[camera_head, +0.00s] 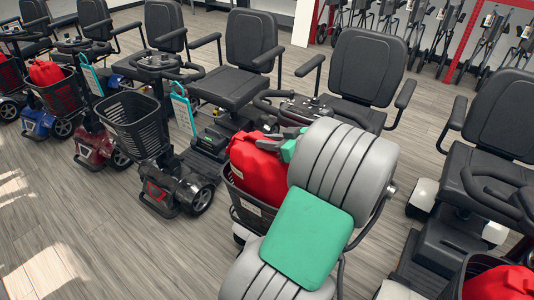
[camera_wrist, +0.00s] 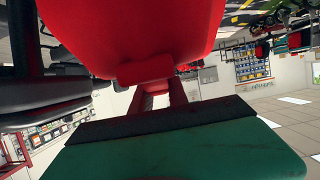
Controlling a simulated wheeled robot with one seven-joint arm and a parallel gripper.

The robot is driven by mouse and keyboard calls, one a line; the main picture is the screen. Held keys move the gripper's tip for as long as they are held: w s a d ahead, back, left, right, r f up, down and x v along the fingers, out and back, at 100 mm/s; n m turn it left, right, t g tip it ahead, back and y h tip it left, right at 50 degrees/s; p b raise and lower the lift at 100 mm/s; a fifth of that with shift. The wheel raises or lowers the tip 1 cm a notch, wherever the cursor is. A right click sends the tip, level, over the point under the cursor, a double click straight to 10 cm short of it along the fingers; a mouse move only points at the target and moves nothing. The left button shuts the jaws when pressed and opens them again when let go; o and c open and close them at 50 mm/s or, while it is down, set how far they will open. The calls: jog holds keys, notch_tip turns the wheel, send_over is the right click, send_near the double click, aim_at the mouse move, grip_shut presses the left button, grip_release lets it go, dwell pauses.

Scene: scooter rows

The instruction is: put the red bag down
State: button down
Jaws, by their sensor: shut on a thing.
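The red bag (camera_head: 258,172) is at the middle of the head view, at the mouth of a black scooter basket (camera_head: 247,208). Its lower part is behind or inside the basket's rim; I cannot tell whether it rests on the basket's floor. My gripper (camera_head: 277,143) is shut on the bag's top, and my arm hides the bag's right side. In the wrist view the red bag (camera_wrist: 140,35) fills the upper middle, close to the camera, with its narrow neck running down towards the jaws.
An empty black basket (camera_head: 130,122) is on the scooter to the left. Other red bags sit in baskets at the far left (camera_head: 46,72) and bottom right (camera_head: 500,283). Scooters with black seats stand in a row. Bare wood floor (camera_head: 100,240) lies at the lower left.

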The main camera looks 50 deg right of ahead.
jog(key=shift+f, duration=1.95)
jog(key=c, duration=1.7)
grip_release()
jog(key=shift+f+b, duration=0.15)
jog(key=shift+b, duration=0.15)
jog(key=shift+c, duration=0.2)
jog(key=o, duration=0.5)
jog(key=shift+c, duration=0.2)
jog(key=p, duration=0.2)
send_near(267, 152)
jog(key=shift+s+d+f, duration=0.15)
jog(key=shift+d+f, duration=0.1)
jog(key=shift+d, duration=0.2)
jog(key=shift+s+d+f, duration=0.1)
jog(key=shift+d+f, duration=0.15)
jog(key=shift+d, duration=0.2)
